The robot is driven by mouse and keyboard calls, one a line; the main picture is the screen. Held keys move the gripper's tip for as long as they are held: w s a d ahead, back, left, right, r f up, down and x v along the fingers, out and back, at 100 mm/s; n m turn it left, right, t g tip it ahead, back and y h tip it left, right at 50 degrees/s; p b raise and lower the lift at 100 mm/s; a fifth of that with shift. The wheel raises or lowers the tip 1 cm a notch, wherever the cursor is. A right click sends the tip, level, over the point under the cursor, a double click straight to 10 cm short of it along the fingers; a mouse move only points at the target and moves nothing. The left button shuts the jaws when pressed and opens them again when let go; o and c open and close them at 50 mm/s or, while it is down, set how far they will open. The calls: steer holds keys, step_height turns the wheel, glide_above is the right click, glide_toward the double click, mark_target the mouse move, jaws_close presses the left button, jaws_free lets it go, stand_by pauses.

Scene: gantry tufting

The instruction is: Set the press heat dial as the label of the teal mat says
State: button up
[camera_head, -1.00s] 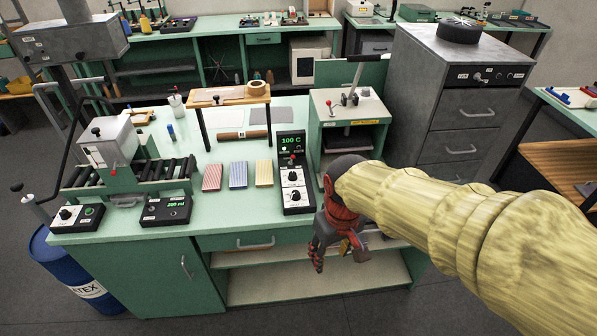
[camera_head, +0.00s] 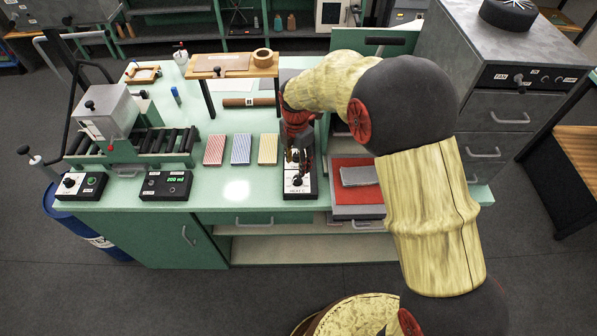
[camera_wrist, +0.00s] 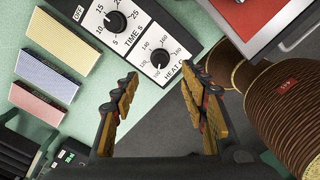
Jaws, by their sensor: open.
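The heat dial (camera_wrist: 159,58) is a black knob on a white, numbered plate marked HEAT C in the wrist view. Its pointer is too small to read surely. In the head view the dial (camera_head: 297,181) is at the front end of the black control box (camera_head: 308,192). My gripper (camera_wrist: 160,84) is open and empty, its two fingers apart on either side below the dial in the wrist picture. In the head view my gripper (camera_head: 295,158) is over the box and hides its upper part and display. I cannot make out a teal mat or its label.
A time dial (camera_wrist: 115,22) sits beside the heat dial. Red, blue and yellow striped blocks (camera_head: 240,149) lie left of the box. The press's red plate (camera_head: 345,197) with a grey slab (camera_head: 359,176) is close on the right.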

mark_target(297, 178)
steer(key=shift+w+d+f, duration=0.1)
steer(key=shift+f, duration=0.4)
step_height(297, 178, down, 7)
steer(key=shift+r+b, duration=0.1)
steer(key=shift+b, duration=0.25)
steer(key=shift+c, duration=1)
jaws_close()
